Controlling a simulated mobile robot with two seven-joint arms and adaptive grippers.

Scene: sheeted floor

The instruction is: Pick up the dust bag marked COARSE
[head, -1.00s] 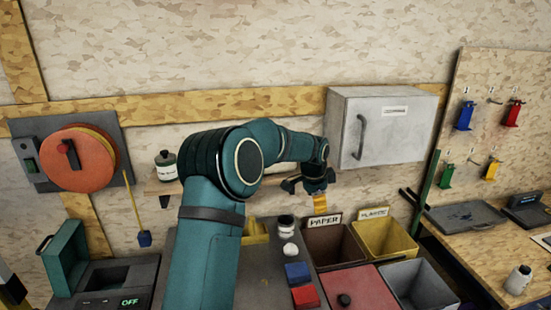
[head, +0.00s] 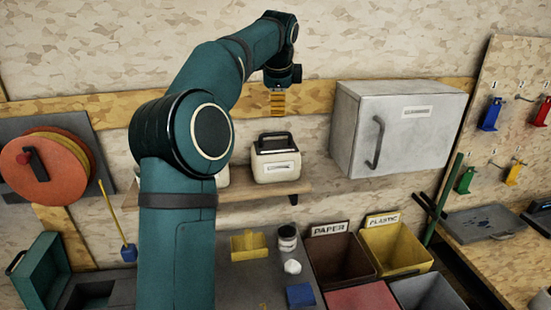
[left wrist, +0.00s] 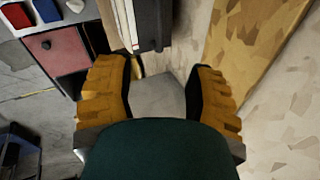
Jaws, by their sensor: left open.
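A cream, box-shaped item (head: 280,168) with a dark carry handle and a white label stands upright on the wall shelf in the head view. Its label is too small to read. A second cream item (head: 222,177) on the shelf is mostly hidden by my left arm, with no label visible. I cannot tell which is marked COARSE. My left gripper (head: 278,103) hangs pointing down, above the handled item and apart from it in the picture. In the left wrist view, its orange fingers (left wrist: 160,88) are wide apart with nothing held. My right gripper is not in view.
A grey cabinet (head: 400,128) is on the wall right of the shelf (head: 308,187). Below are a PAPER bin (head: 341,258), a PLASTIC bin (head: 396,247), a black-lidded jar (head: 287,238) and a yellow holder (head: 249,245). The wall is close behind the gripper.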

